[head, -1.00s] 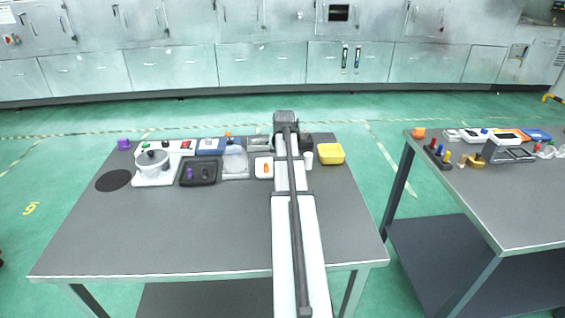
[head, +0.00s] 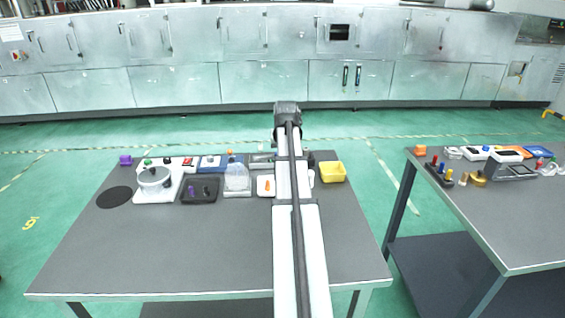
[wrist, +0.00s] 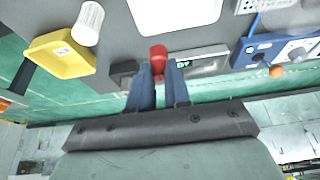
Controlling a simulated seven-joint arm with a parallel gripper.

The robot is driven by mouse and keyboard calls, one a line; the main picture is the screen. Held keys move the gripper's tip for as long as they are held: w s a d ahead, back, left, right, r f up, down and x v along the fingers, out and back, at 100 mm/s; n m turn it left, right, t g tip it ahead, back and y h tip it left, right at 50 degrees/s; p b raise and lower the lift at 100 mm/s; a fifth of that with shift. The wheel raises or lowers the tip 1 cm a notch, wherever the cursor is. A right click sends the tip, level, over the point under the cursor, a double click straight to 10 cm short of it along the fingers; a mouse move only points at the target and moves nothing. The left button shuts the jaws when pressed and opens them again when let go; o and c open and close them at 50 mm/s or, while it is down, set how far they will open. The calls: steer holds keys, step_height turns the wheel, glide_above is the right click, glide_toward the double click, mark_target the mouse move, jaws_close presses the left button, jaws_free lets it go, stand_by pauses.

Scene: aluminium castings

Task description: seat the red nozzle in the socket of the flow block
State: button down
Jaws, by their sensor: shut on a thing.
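My gripper (wrist: 160,82) shows in the wrist view, its two blue fingers closed on the red nozzle (wrist: 158,53). The nozzle sticks out past the fingertips, held above the bench; its lower part is hidden between the fingers. I cannot tell for sure which item is the flow block. A dark block (wrist: 122,73) lies beside the fingers on the left, and a grey unit with a green-lettered panel (wrist: 205,62) lies on the right. In the head view my arm covers the gripper and nozzle.
A yellow bin (head: 332,172) and white cup (wrist: 88,22) stand near the dark block. The bench front (head: 180,250) is clear.

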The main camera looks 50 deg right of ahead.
steer(key=shift+w+a+r, duration=0.2)
steer(key=shift+w+r, duration=0.05)
steer(key=shift+r, duration=0.05)
steer(key=w+d+r+n, duration=0.1)
steer(key=w+d+n, duration=0.25)
steer(key=w, duration=1.25)
steer(key=shift+n+t+y, duration=0.5)
steer(key=shift+n+y, duration=0.15)
steer(key=shift+y, duration=0.15)
steer(key=shift+w+d+f, duration=0.1)
steer(key=shift+w+f, duration=0.05)
steer(key=shift+f, duration=2.25)
steer(key=shift+w+d+f, duration=0.1)
steer(key=shift+w+f, duration=0.05)
steer(key=shift+f, duration=2.2)
steer(key=shift+f, duration=0.15)
steer(key=c, duration=1.1)
jaws_free()
